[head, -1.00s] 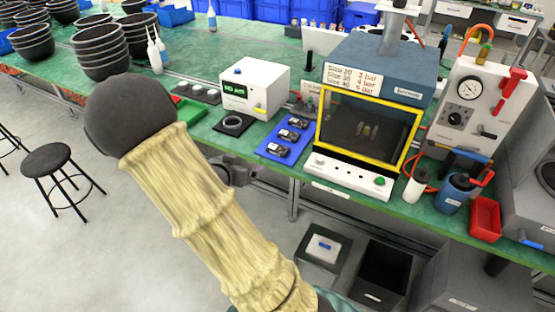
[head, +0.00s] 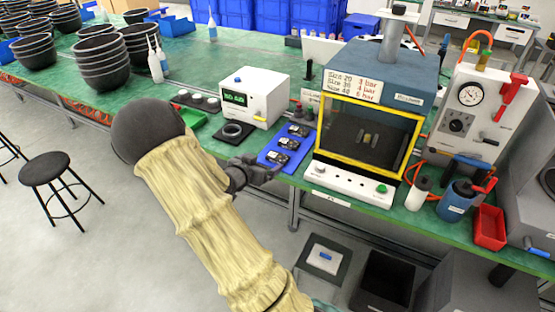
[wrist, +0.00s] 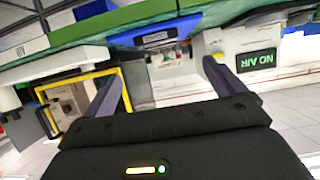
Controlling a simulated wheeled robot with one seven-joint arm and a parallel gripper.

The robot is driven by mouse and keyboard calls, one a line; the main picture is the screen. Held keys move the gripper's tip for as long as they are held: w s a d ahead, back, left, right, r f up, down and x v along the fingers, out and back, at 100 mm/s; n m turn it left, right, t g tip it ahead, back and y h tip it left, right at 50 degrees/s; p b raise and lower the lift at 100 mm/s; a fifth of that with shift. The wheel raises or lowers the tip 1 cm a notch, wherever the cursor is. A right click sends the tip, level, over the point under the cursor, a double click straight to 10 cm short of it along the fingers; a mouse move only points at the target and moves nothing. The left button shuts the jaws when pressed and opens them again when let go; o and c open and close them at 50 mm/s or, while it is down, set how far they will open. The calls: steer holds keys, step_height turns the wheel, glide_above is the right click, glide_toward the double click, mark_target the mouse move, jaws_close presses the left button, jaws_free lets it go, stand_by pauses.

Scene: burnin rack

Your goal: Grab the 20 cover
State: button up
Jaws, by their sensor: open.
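In the head view, a blue tray (head: 270,157) on the green bench holds a row of black parts with pale labels (head: 290,143). I cannot read a size on them, so I cannot tell which thing is the 20 cover. My gripper (head: 255,171) is at the bench's front edge, beside the tray's near left corner, partly hidden behind my forearm. In the wrist view, the two fingers (wrist: 160,85) are spread apart with nothing held between them. The blue tray edge (wrist: 188,29) shows ahead of them, with a dark part (wrist: 155,38) on it.
A white box with a green display (head: 253,97) stands behind the tray; the display reads NO AIR in the wrist view (wrist: 257,62). A yellow-framed chamber (head: 368,135) stands right of the tray.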

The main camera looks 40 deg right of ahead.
mark_target(277, 157)
steer(key=x, duration=0.5)
steer(key=shift+w+a, duration=0.1)
steer(key=shift+s, duration=0.2)
steer(key=shift+d+f, duration=0.25)
steer(key=shift+d, duration=0.05)
steer(key=x, duration=0.4)
steer(key=shift+w+d+f, duration=0.1)
steer(key=shift+f, duration=0.3)
steer(key=shift+c, duration=0.2)
steer(key=c, duration=1)
